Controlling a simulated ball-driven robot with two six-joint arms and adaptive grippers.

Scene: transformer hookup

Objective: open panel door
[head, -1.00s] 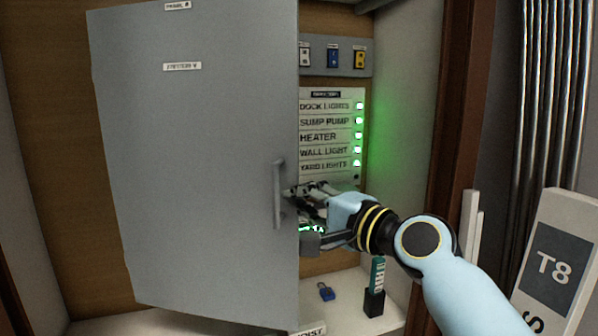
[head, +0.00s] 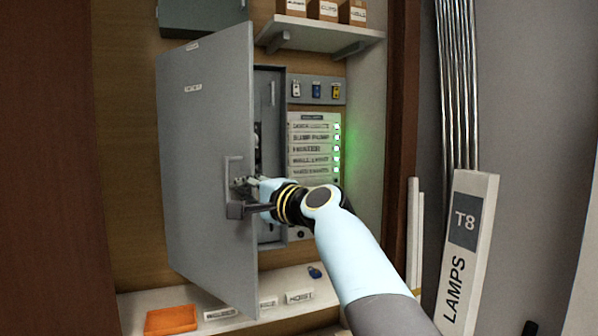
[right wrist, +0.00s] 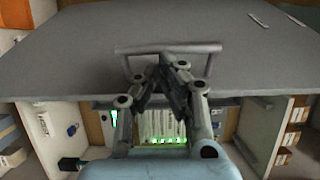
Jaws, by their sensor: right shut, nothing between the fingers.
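The grey panel door (head: 195,140) stands open, swung outward from its cabinet, with its free edge at the right. Its bar handle (head: 228,178) is near that edge; the handle also shows in the right wrist view (right wrist: 205,48). My right gripper (head: 240,197) is at the free edge beside the handle. In the right wrist view my right gripper (right wrist: 163,66) has its fingertips together just below the handle bar, with nothing between them. I cannot tell whether they touch the door. The cabinet interior (head: 268,110) shows behind the door, partly hidden by it and my arm.
A label board (head: 314,148) with green lights is right of the cabinet. A shelf (head: 320,35) with boxes is above. A lower shelf (head: 140,302) holds an orange tray (head: 170,320), labels and a blue padlock (head: 315,272). A white LAMPS T8 box (head: 467,250) stands at right.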

